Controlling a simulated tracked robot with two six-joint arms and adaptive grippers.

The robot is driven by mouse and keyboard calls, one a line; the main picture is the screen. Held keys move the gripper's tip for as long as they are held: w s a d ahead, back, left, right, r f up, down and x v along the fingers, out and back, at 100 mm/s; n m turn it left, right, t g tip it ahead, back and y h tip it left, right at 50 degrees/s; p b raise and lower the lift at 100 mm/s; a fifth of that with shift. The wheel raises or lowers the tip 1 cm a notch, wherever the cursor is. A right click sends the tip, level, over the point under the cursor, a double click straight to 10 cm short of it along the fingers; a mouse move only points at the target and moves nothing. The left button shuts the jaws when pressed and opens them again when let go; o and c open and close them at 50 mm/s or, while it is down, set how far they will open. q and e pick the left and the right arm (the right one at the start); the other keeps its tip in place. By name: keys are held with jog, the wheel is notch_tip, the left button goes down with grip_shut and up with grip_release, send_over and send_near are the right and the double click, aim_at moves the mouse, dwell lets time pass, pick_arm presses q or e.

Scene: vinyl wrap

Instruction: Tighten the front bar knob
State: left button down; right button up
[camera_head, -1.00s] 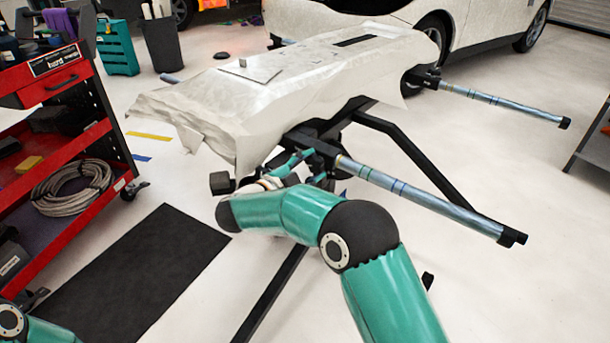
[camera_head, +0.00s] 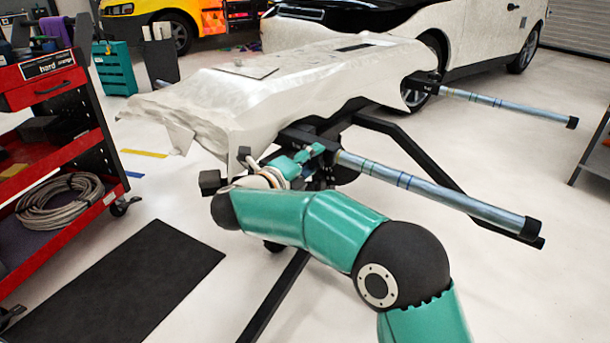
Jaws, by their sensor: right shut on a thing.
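The front bar (camera_head: 430,190) is a metal tube with blue-green bands and a black end cap. It sticks out to the right from the black stand under the wrapped bumper (camera_head: 280,95). My right arm reaches up from the bottom right, and its gripper (camera_head: 318,172) is at the stand beside the bar's inner end. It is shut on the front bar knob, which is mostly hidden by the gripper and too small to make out. My left gripper is not in view.
A second bar (camera_head: 500,102) sticks out farther back, near the white car (camera_head: 480,35). A red tool cart (camera_head: 60,130) with a coiled hose (camera_head: 60,203) stands at left. A black mat (camera_head: 130,275) lies on the floor. The floor at right is mostly open.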

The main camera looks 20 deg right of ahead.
jog(key=shift+s+d+f+m+b, duration=0.15)
jog(key=shift+f+m+b, duration=0.25)
jog(key=shift+m, duration=0.5)
jog(key=shift+r+m+t, duration=0.15)
jog(key=shift+m+t, duration=0.15)
jog(key=shift+m, duration=0.9)
jog(key=m, duration=0.5)
jog(key=shift+d, duration=0.1)
jog(key=shift+r+m+t, duration=0.1)
jog(key=shift+m+t, duration=0.4)
jog(key=shift+m, duration=1.8)
jog(key=shift+r, duration=0.1)
jog(key=o, duration=1.2)
jog(key=shift+r, duration=0.15)
jog(key=shift+c, duration=0.2)
